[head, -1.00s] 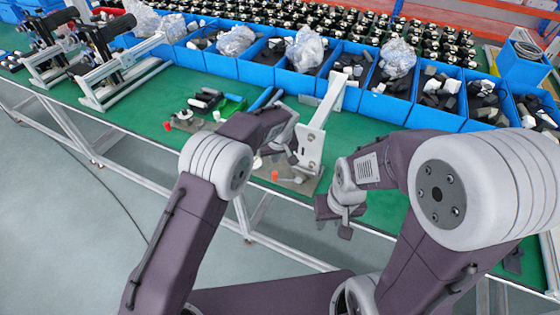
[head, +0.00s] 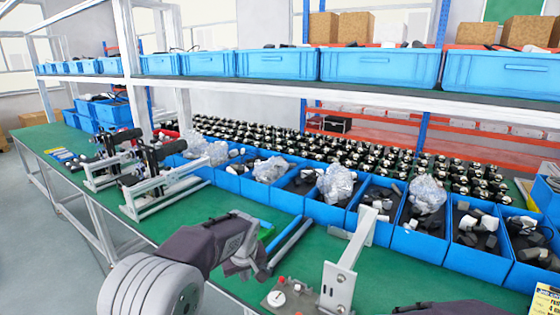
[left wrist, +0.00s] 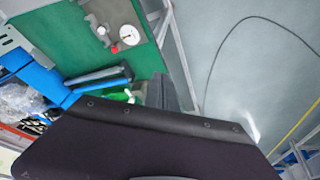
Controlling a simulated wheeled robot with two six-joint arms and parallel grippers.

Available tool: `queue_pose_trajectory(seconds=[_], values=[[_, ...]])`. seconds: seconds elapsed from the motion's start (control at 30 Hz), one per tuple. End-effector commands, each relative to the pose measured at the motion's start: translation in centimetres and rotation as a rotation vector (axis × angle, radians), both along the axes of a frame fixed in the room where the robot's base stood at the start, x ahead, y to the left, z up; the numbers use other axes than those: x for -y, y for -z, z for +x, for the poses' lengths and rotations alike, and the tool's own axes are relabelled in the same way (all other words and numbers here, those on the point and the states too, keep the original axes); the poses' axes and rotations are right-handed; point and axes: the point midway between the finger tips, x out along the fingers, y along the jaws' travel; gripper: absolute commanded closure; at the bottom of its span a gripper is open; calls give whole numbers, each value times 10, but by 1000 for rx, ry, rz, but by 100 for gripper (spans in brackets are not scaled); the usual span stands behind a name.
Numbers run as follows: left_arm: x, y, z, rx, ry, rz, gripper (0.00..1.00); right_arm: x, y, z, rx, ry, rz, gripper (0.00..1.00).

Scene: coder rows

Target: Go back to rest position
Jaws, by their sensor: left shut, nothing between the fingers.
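My left gripper (head: 256,262) is over the front part of the green bench top, just left of a small fixture with a dial and red knobs (head: 280,298). It is shut and empty. In the left wrist view its grey fingers (left wrist: 164,94) show past the dark wrist housing, and the fixture (left wrist: 118,28) lies apart from them. Only a dark piece of my right arm shows at the bottom edge of the head view; its gripper is out of the picture.
Blue bins (head: 375,212) with parts and plastic bags line the bench. An upright metal bracket (head: 340,280) stands right of my left gripper. Metal rail stands (head: 165,190) are at the left. A shelf of blue boxes (head: 380,67) runs above. Bare green bench (head: 400,275) lies right of the bracket.

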Motion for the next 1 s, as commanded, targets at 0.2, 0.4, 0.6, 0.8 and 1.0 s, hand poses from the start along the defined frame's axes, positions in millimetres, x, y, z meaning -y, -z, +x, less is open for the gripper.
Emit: queue_pose_trajectory(seconds=[0.2,0.4,0.6,0.8,1.0], values=[[-82,16,-128,-123,2,-23,100,0,1,0,0,0,0,65],[-84,69,-248,-271,206,-32,100,0,1,0,0,0,0,65],[-81,79,-256,-268,389,-1,100,0,1,0,0,0,0,65],[-81,79,-256,-269,395,1,100,0,1,0,0,0,0,65],[-81,79,-256,-269,395,1,100,0,1,0,0,0,0,65]])
